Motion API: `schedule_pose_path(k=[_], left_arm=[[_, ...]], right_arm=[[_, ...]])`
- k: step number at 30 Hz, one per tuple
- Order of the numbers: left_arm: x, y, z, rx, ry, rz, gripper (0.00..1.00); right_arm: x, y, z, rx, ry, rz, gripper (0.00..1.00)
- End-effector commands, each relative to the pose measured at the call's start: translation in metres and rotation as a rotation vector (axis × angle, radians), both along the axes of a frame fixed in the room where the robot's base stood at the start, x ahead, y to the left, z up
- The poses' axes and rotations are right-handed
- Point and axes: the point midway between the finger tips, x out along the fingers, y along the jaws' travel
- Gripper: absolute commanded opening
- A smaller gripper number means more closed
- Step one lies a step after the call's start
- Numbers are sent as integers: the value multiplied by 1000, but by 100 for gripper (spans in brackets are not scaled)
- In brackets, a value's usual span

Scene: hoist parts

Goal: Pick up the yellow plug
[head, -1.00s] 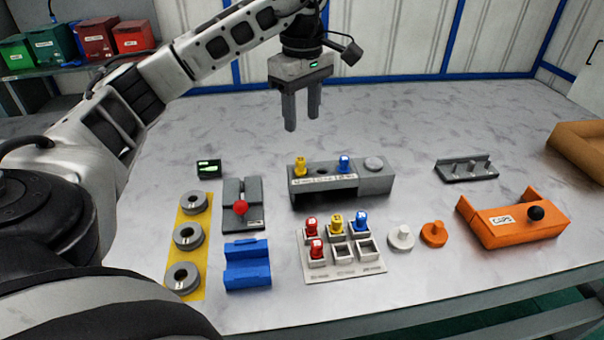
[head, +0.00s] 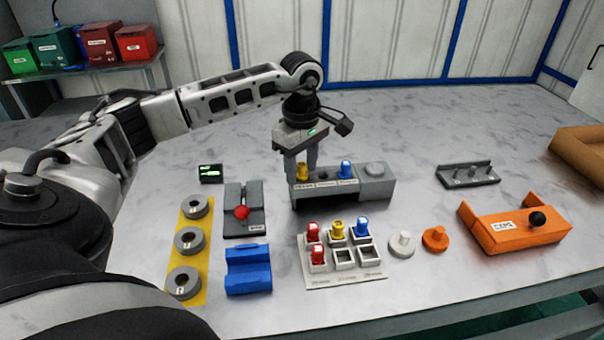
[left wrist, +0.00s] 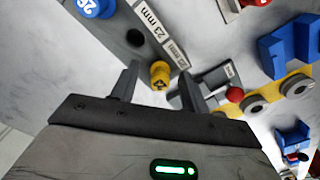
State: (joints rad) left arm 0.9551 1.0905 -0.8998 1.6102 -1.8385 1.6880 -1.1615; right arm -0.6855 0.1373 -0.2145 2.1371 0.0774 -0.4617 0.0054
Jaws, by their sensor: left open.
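A yellow plug (head: 302,173) stands upright at the left end of the grey block (head: 345,192). It also shows in the left wrist view (left wrist: 159,72), between the two fingers. My left gripper (head: 301,164) is open and points down over the block's left end, with a finger on either side of this plug. I cannot tell whether a finger touches it. A second yellow plug (head: 338,229) sits in the back row of the white tray (head: 345,279). My right gripper is not in view.
A blue plug (head: 346,168) stands on the same block, right of an empty hole. Red plugs (head: 312,231) and another blue plug (head: 361,227) share the tray. A grey slotted part with a red knob (head: 241,212) lies to the left. Bare table lies behind the block.

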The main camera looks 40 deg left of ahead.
Motion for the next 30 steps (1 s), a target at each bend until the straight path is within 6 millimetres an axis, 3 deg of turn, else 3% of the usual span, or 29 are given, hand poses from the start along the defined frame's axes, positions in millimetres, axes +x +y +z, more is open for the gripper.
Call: schedule_pose_path(k=[3, 8, 23, 30], left_arm=[[0, 0, 0, 0, 0, 0, 46], [0, 0, 0, 0, 0, 0, 1], [0, 0, 5, -1, -1, 0, 0], [0, -1, 35, -1, -5, -1, 1]], right_arm=[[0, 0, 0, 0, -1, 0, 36], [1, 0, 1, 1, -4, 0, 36], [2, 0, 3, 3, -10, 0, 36], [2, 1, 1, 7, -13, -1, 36]])
